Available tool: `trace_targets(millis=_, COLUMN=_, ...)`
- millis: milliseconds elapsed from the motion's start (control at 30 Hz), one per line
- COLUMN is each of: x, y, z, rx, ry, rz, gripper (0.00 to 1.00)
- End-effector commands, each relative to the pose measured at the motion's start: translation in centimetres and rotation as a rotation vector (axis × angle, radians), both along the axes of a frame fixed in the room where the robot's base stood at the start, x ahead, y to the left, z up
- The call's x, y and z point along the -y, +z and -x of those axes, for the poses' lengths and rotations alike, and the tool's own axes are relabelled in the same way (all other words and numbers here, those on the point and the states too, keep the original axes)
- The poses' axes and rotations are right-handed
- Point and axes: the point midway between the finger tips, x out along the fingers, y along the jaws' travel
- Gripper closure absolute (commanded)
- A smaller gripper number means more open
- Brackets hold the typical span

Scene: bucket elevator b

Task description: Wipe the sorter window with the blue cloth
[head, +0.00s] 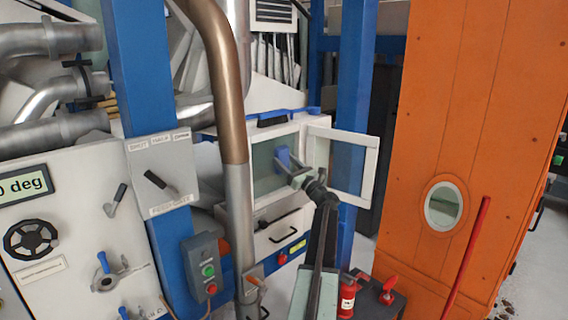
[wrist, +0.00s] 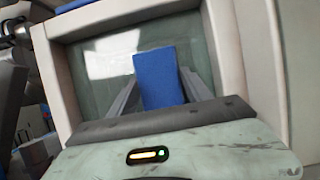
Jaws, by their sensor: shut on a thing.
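The sorter window (head: 266,168) is a greenish glass pane in a white cabinet, and its pane (wrist: 106,72) fills much of the wrist view. The blue cloth (wrist: 158,78) is upright between the fingers of my gripper (wrist: 160,88), in front of the glass. The cloth also shows in the head view as a small blue patch (head: 284,157) against the pane. My gripper (head: 292,172) is shut on the cloth. I cannot tell whether the cloth touches the glass. The gripper body hides the lower part of the window in the wrist view.
A white-framed door (head: 340,172) stands open to the right of the window. A brown pipe (head: 226,90) rises just left of it. A blue post (head: 354,110) and an orange housing (head: 470,110) are to the right.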

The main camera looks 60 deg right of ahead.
Motion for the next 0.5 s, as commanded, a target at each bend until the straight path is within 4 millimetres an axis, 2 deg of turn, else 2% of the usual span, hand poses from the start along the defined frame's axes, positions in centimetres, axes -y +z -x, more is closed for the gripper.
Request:
trace_targets(millis=167, x=-0.6, y=0.0, z=-0.2, rx=-0.001, ry=0.001, rz=0.0, gripper=0.75)
trace_targets(millis=500, x=-3.6, y=0.0, z=-1.1, rx=0.0, ry=0.0, rz=0.0, gripper=0.75)
